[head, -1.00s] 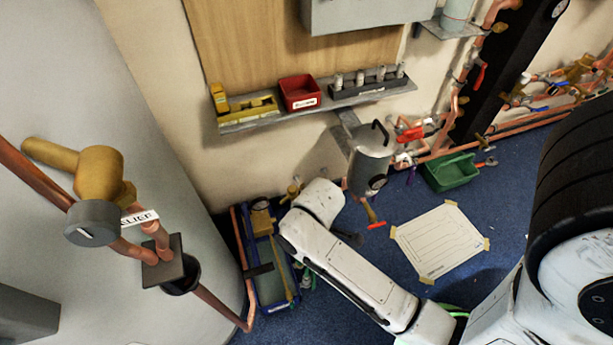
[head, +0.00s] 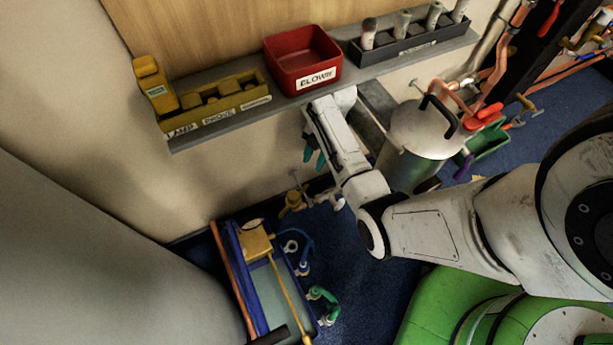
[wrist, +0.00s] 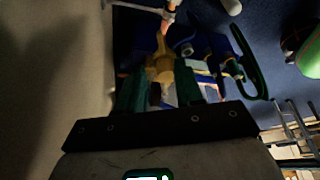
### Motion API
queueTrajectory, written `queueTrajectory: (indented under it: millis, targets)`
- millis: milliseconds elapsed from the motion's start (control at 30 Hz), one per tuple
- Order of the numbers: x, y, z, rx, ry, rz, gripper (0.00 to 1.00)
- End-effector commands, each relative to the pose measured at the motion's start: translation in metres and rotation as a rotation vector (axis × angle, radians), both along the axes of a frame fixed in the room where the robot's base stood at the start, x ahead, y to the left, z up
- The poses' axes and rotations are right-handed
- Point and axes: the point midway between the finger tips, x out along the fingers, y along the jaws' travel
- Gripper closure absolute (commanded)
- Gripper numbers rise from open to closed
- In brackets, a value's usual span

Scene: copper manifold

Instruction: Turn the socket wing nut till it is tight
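My gripper (head: 314,157) hangs below the wall shelf, pointing down, with its teal fingers apart. In the wrist view my gripper (wrist: 168,92) shows two dark green fingers with a gap between them. A yellow, brass-like fitting (wrist: 163,66) appears in that gap, beyond the fingertips; I see no contact. In the head view a small brass fitting (head: 293,200) sits low by the wall, below my gripper. I cannot tell for sure which part is the socket wing nut; the wrist view is dark.
The shelf holds a yellow holder (head: 218,103), a red bin (head: 303,62) and a dark rack (head: 411,42) of grey cylinders. A metal canister (head: 420,140) stands right of my arm. A blue tray (head: 236,262) with tools lies below.

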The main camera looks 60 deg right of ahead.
Motion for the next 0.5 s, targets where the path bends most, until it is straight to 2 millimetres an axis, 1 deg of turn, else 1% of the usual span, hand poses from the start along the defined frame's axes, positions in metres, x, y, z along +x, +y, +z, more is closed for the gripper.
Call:
queueTrajectory:
  millis: [300,500]
  targets:
    - [0.002,0.021,-0.053,0.001,0.004,0.001,0.64]
    - [0.004,0.033,-0.080,0.000,0.003,0.000,0.64]
